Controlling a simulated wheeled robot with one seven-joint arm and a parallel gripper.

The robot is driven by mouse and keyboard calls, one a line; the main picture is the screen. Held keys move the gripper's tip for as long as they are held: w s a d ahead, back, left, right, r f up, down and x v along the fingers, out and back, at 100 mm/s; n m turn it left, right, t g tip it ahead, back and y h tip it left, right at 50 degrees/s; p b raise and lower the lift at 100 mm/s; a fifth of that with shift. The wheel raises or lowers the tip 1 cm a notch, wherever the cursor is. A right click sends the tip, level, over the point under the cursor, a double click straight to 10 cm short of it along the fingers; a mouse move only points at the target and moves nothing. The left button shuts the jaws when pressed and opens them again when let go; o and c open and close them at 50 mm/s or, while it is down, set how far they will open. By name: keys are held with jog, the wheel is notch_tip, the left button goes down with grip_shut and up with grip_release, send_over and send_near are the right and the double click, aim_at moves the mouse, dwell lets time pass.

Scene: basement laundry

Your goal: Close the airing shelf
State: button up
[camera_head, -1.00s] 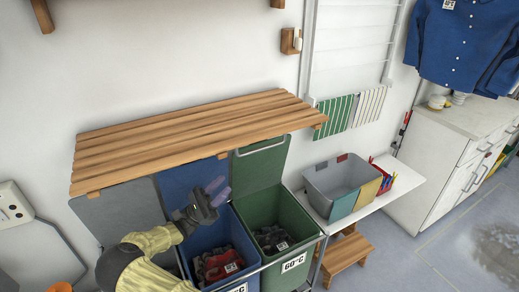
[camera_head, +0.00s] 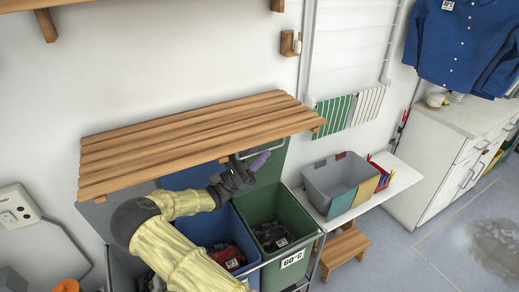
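The airing shelf (camera_head: 190,143) is a slatted wooden board. It lies out flat from the wall, over the laundry bins. A metal bar handle (camera_head: 277,147) shows just below its front edge, toward the right. My gripper (camera_head: 259,163) is under the front edge, close to the handle's left part. A purple fingertip shows beside the bar. I cannot tell whether the fingers touch the bar or are closed around it. My yellow-sleeved arm comes up from below in front of the bins. A wooden block with a peg (camera_head: 291,43) is on the wall above the shelf.
Below are a blue bin (camera_head: 205,229) and a green bin (camera_head: 289,212) holding clothes. To the right, a grey box (camera_head: 324,184) stands on a white bench (camera_head: 399,178), with a wooden step stool (camera_head: 345,246) below. The wall above the shelf is mostly bare.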

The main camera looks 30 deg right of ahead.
jog(key=shift+d+r, duration=0.15)
jog(key=shift+c, duration=0.2)
grip_shut()
jog(key=shift+r, duration=0.2)
